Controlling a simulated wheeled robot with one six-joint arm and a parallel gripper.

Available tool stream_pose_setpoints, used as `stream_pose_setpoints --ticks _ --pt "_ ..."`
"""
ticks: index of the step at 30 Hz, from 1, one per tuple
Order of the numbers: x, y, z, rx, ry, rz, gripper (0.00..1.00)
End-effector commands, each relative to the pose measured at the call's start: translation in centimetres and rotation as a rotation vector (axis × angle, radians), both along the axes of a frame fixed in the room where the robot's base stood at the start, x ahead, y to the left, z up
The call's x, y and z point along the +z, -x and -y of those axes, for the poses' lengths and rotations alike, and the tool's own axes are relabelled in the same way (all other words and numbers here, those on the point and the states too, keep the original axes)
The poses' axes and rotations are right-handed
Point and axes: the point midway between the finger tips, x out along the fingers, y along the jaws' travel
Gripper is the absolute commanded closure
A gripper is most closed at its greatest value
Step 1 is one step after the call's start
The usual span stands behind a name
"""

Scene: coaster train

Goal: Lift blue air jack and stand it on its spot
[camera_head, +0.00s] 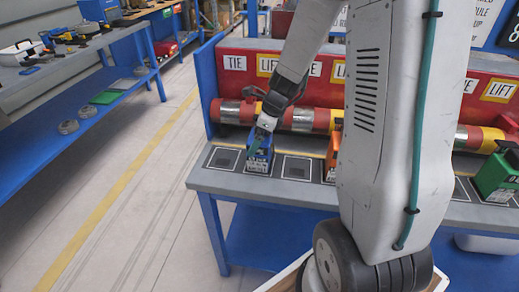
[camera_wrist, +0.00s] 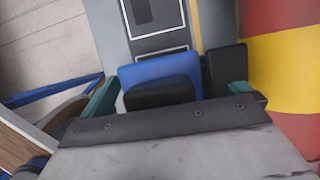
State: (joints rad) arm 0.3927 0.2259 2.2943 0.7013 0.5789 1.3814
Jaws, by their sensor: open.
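The blue air jack (camera_head: 257,163) stands upright on the grey bench, over a dark marked square between two bare squares. Its blue body (camera_wrist: 145,70) and black top show close up in the wrist view. My gripper (camera_head: 262,143) is at the jack's top, pointing down. In the wrist view my gripper (camera_wrist: 165,98) is open, with a teal fingertip on each side of the jack. I cannot tell whether the fingers touch it. The marked spots (camera_head: 297,168) are dark squares with pale outlines; the jack and my gripper hide the one beneath.
An orange jack (camera_head: 333,157) and a green jack (camera_head: 497,178) stand farther right on the bench. A red and yellow pipe (camera_head: 300,118) runs behind them, below a red panel with TIE and LIFT labels. A blue shelf unit (camera_head: 110,90) with tools stands at left.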

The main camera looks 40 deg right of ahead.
Motion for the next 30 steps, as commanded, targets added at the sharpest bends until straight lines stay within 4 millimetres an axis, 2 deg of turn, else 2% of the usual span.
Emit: stream_pose_setpoints --ticks 3,4,13,23,30 --pt "0.0 0.0 0.0 0.0 0.0 0.0 0.0" --pt "0.0 0.0 0.0 0.0 0.0 0.0 0.06" --pt "0.1 0.0 0.0 0.0 0.0 0.0 0.89" --pt "0.3 -0.1 0.1 0.0 0.002 0.003 0.89" --pt "1.8 -0.1 0.1 0.0 0.002 0.005 0.89"
